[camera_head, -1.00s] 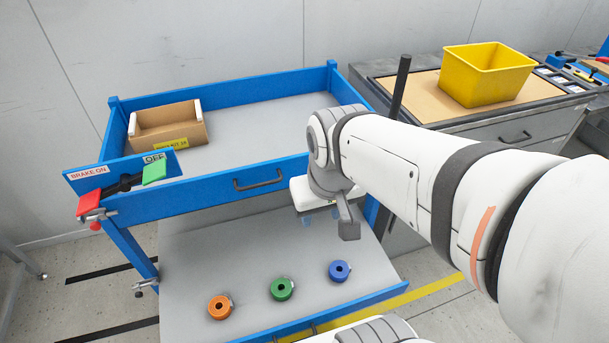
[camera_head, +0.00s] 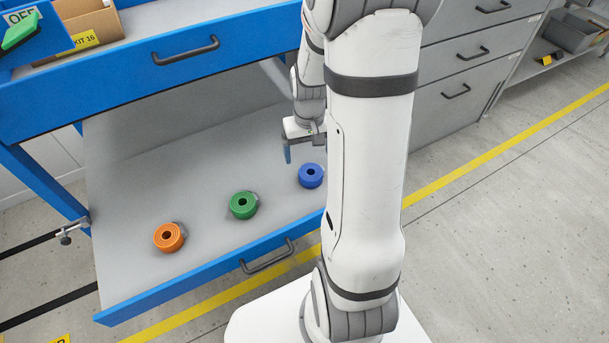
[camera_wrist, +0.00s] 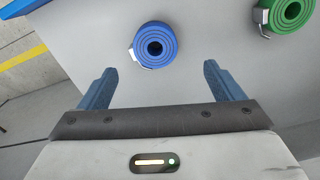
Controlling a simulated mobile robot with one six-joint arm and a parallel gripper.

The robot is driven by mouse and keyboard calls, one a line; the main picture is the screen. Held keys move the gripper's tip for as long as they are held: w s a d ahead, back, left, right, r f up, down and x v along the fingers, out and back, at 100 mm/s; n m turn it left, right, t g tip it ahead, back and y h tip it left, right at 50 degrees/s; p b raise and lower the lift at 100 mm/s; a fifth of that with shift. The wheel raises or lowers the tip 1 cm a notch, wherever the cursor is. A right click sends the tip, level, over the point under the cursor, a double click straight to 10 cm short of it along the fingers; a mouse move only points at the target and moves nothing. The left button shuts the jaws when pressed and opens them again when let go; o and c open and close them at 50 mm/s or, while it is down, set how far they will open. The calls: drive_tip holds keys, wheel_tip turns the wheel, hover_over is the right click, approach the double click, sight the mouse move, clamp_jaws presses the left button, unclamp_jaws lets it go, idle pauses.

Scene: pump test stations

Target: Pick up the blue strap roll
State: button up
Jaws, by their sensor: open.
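My gripper (camera_head: 301,152) is just left of and behind the roll in the head view, above the shelf. In the wrist view my gripper (camera_wrist: 159,88) is open with nothing between its fingers. My arm hides part of the gripper in the head view.
A green roll (camera_head: 244,204) and an orange roll (camera_head: 169,237) lie left of the blue one on the shelf (camera_head: 150,150). Grey drawers (camera_head: 455,90) stand at the right.

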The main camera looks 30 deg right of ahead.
sight(311, 172)
drive_tip(key=f, duration=0.2)
drive_tip(key=f+b, duration=0.1)
drive_tip(key=shift+w+d+f, duration=0.1)
drive_tip(key=shift+d+f, duration=0.15)
drive_tip(key=shift+f, duration=0.1)
wheel_tip(311, 172, down, 6)
drive_tip(key=b, duration=0.3)
drive_tip(key=shift+d, duration=0.1)
drive_tip(key=shift+r, duration=0.1)
drive_tip(key=c, duration=1.1)
drive_tip(key=shift+r, duration=0.1)
